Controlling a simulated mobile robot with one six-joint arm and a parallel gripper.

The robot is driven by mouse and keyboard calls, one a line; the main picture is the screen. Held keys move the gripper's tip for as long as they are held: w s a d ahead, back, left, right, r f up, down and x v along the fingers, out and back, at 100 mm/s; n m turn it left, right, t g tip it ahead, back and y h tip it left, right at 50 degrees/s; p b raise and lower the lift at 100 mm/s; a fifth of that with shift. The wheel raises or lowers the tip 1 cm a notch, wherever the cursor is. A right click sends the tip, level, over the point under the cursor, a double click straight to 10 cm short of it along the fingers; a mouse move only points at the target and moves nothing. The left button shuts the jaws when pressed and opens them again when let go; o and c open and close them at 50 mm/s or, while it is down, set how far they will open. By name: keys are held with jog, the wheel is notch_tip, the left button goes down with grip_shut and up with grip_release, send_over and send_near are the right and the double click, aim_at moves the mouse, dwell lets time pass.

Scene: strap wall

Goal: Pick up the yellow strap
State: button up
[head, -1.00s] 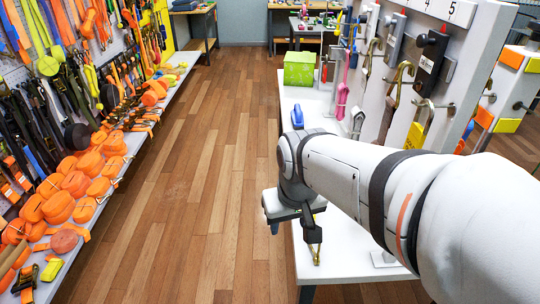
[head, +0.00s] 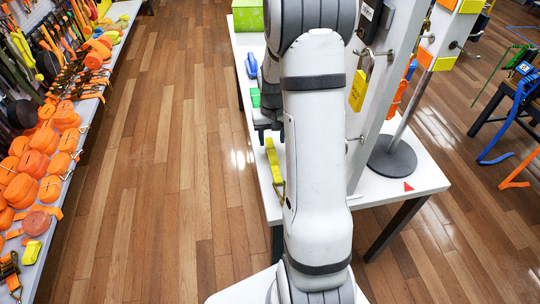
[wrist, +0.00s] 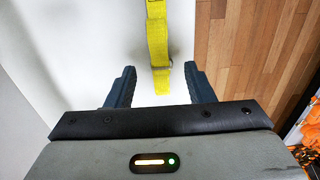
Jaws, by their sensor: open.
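The yellow strap (head: 274,166) lies on the white table (head: 262,193) near its left edge in the head view. In the wrist view the strap (wrist: 157,36) runs down from the top edge, with a metal ring near its lower end. My gripper (wrist: 158,85) is open, its two dark fingers apart. The strap's lower end lies ahead of and between the fingertips in the picture, and nothing is held. In the head view my gripper (head: 268,131) is beside the upper end of the strap, partly hidden by my arm.
A blue object (head: 251,65) and a green box (head: 247,17) stand farther back on the table. A grey round base (head: 392,158) with a pole and a hanging yellow tag (head: 358,91) are at the right. Orange straps (head: 33,163) fill the left shelf. The wooden floor between is clear.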

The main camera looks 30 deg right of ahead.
aim_at(272, 154)
jog(key=f, duration=0.3)
jog(key=f+p, duration=0.1)
jog(key=f, duration=0.2)
jog(key=shift+s+a+f, duration=0.15)
jog(key=shift+s, duration=0.05)
grip_shut()
